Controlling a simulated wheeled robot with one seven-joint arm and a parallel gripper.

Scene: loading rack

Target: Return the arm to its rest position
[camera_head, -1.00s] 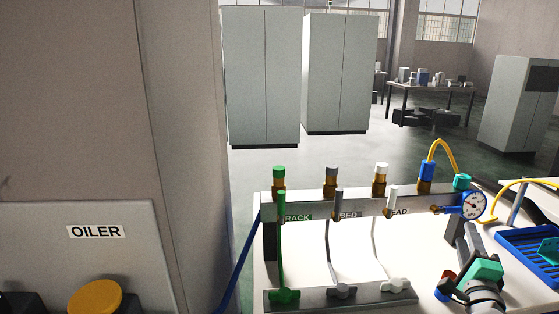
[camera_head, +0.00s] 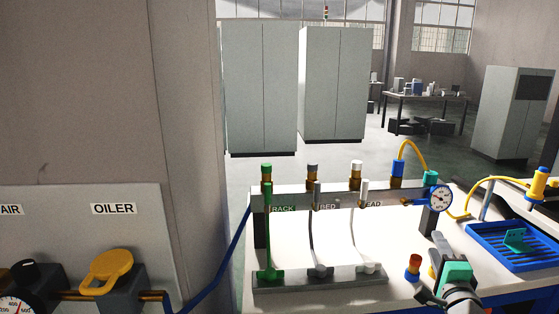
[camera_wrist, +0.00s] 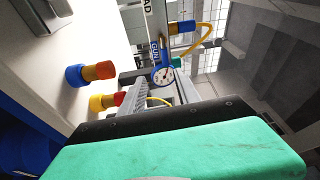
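My gripper (camera_head: 438,252) is at the lower right of the head view, above the white bench top. It is seen from behind, past its teal part. My arm is folded low near the bench's front. A red-orange and blue fitting (camera_head: 413,267) stands on the bench just left of my gripper; it also shows in the wrist view (camera_wrist: 90,73). A yellow and red fitting (camera_wrist: 107,102) shows close by there.
A manifold with RACK (camera_head: 283,209), BED and READ-like labels stands on the bench, with a gauge (camera_head: 440,199) at its right end. A blue tray (camera_head: 485,232) lies right. The OILER panel (camera_head: 150,235) with a yellow knob is at left. Open floor lies behind.

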